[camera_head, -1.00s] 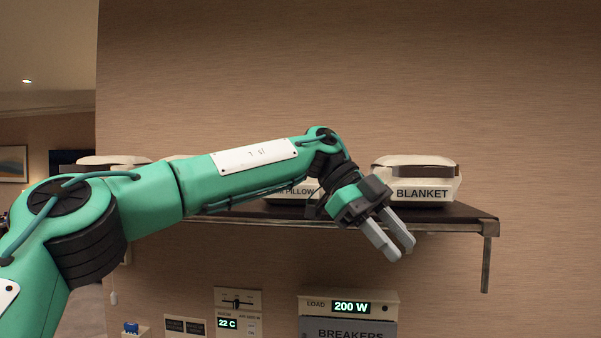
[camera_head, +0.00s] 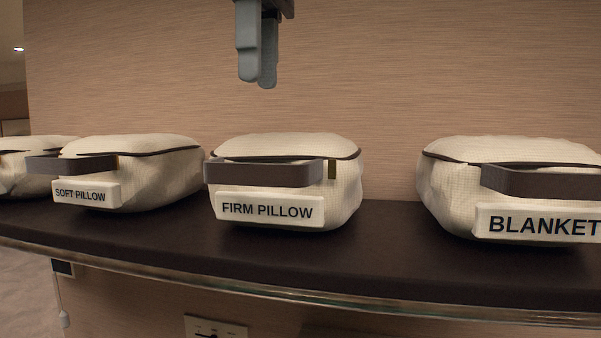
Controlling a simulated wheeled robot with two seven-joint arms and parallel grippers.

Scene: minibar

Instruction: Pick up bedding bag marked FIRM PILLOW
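The cream bedding bag marked FIRM PILLOW (camera_head: 285,185) sits upright on the dark shelf (camera_head: 330,265) in the middle of the head view. A brown-grey strap handle (camera_head: 265,174) crosses its front above the white label. My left gripper (camera_head: 257,82) hangs from the top edge, above the bag and apart from it, fingers pointing down. Its two grey fingers overlap in this view, so the gap between them is unclear. Nothing shows held below the fingertips. My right gripper is not in view.
A SOFT PILLOW bag (camera_head: 150,180) stands to the left, with another bag (camera_head: 25,180) beyond it, partly cut off. A BLANKET bag (camera_head: 450,200) stands to the right, with bare shelf between. A wall rises behind. A control panel (camera_head: 215,328) is below the shelf.

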